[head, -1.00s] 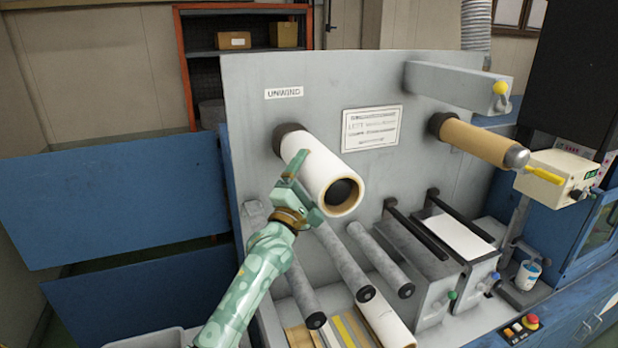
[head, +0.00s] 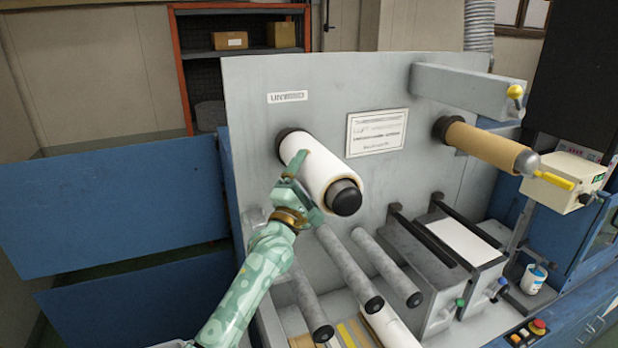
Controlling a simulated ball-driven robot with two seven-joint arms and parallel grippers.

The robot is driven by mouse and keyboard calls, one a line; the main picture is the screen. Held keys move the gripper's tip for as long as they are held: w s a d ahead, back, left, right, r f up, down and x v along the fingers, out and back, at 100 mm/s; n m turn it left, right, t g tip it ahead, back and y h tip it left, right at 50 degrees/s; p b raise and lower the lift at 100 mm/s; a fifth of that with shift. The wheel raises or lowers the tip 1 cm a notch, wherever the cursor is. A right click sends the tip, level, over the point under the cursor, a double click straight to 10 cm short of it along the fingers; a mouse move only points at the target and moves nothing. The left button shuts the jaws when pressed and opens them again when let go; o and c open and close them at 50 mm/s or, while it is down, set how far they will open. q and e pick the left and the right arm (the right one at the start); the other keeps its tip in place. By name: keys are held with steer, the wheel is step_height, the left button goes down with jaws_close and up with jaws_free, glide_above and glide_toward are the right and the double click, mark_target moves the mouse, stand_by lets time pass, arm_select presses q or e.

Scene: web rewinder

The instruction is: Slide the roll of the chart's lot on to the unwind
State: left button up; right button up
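A white roll (head: 323,170) sits around the unwind shaft, whose dark end (head: 344,197) sticks out of the roll's near end. The shaft comes out of the grey panel below the "UNWIND" label (head: 287,97). My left gripper (head: 300,172) is at the left side of the white roll, with a finger against or very near it; its other finger is hidden, so its opening is unclear. A chart (head: 377,133) is on the panel; its print is too small to read surely. My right gripper is not in view.
A brown core (head: 480,143) is on the right shaft. Grey rollers (head: 350,268) stick out below the unwind. Another white roll (head: 390,328) lies in the tray beneath. A control box (head: 560,180) and a cup (head: 533,278) are at the right.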

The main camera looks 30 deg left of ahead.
arm_select(q)
steer(key=shift+f, duration=0.1)
stand_by(0.7)
steer(key=o, duration=1.3)
steer(key=shift+c, duration=0.2)
steer(key=shift+f, duration=0.15)
steer(key=b+v, duration=0.4)
steer(key=v, duration=1.2)
steer(key=shift+s, duration=0.2)
